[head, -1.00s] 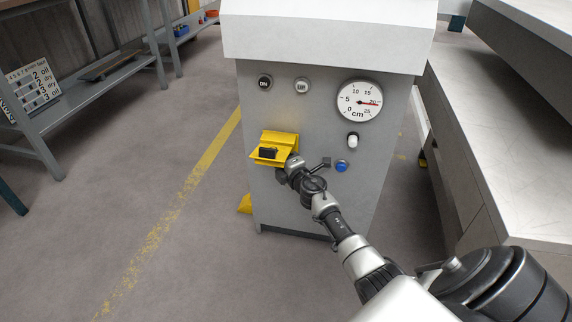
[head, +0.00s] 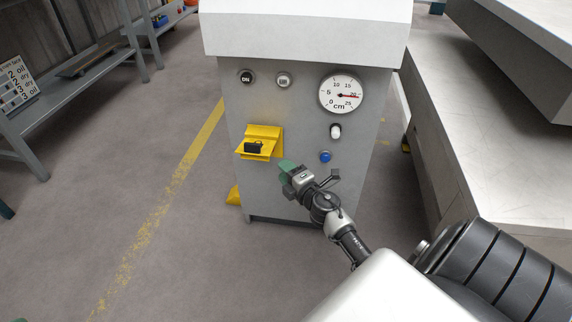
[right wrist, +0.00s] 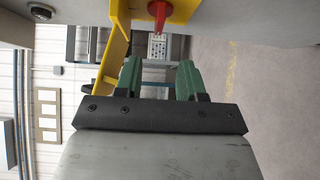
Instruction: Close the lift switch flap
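The yellow lift switch housing (head: 264,132) is on the front of the grey machine. Its yellow flap (head: 246,155) juts out towards me at the bottom, open. A black part (head: 254,147) shows at the flap. In the right wrist view, yellow parts of the housing (right wrist: 183,11) show at the top, with a red piece (right wrist: 158,14) beside them. My right gripper (head: 286,169) is to the right of the flap and slightly below it, apart from it in the head view. Its green fingers (right wrist: 160,78) are apart with nothing between them. My left gripper is not in view.
The machine front also carries two round buttons (head: 265,79), a dial (head: 341,95), a white knob (head: 335,131) and a blue button (head: 325,157). A metal table (head: 470,120) stands close on the right. The floor at left is open.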

